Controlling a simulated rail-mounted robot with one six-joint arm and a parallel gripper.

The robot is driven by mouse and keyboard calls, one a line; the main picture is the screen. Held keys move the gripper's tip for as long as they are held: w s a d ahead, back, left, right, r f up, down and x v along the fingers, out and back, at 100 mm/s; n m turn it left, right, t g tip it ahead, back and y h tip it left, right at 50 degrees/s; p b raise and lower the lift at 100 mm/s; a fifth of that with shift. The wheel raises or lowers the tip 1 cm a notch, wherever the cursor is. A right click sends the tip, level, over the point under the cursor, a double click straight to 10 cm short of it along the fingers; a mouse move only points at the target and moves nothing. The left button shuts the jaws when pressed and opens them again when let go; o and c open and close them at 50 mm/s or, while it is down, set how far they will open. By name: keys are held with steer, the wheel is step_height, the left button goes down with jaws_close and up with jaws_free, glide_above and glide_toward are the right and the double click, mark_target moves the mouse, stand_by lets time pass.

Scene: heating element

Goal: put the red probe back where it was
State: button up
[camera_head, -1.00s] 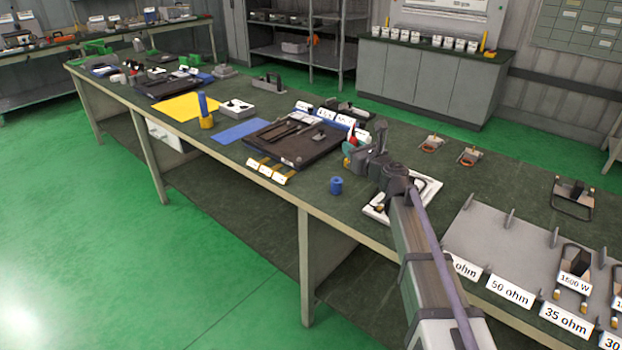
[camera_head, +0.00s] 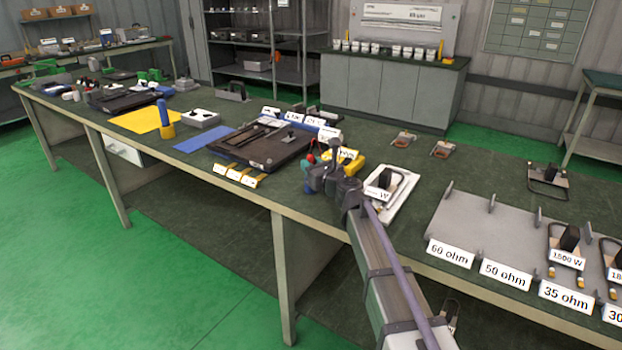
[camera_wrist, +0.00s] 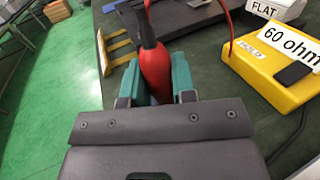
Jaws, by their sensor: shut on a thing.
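My gripper (camera_wrist: 156,90) is shut on the red probe (camera_wrist: 155,65), with teal fingertips on either side of its red body. The probe's dark end points away from the wrist, and a red lead runs from it. In the head view my gripper (camera_head: 316,170) is above the front part of the bench, and a bit of the red probe (camera_head: 311,157) shows. The yellow meter (camera_head: 349,160) lies just right of the gripper. It also shows in the wrist view (camera_wrist: 262,75), with a "60 ohm" label over it. A blue holder (camera_head: 307,188) is mostly hidden behind the gripper.
A white tray (camera_head: 408,184) with a labelled part lies right of the gripper. A dark board (camera_head: 285,152) with yellow-tabbed pieces lies to the left. A grey rack (camera_head: 480,235) with ohm labels stands at the right. The bench's front edge is close to the gripper.

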steer(key=shift+f+p, duration=0.15)
steer(key=shift+p, duration=0.15)
steer(key=shift+f, duration=0.25)
steer(key=o, duration=0.9)
steer(key=shift+r, duration=0.1)
steer(key=shift+r, duration=0.15)
steer(key=v, duration=1.2)
steer(key=shift+d, duration=0.1)
steer(key=shift+s, duration=0.1)
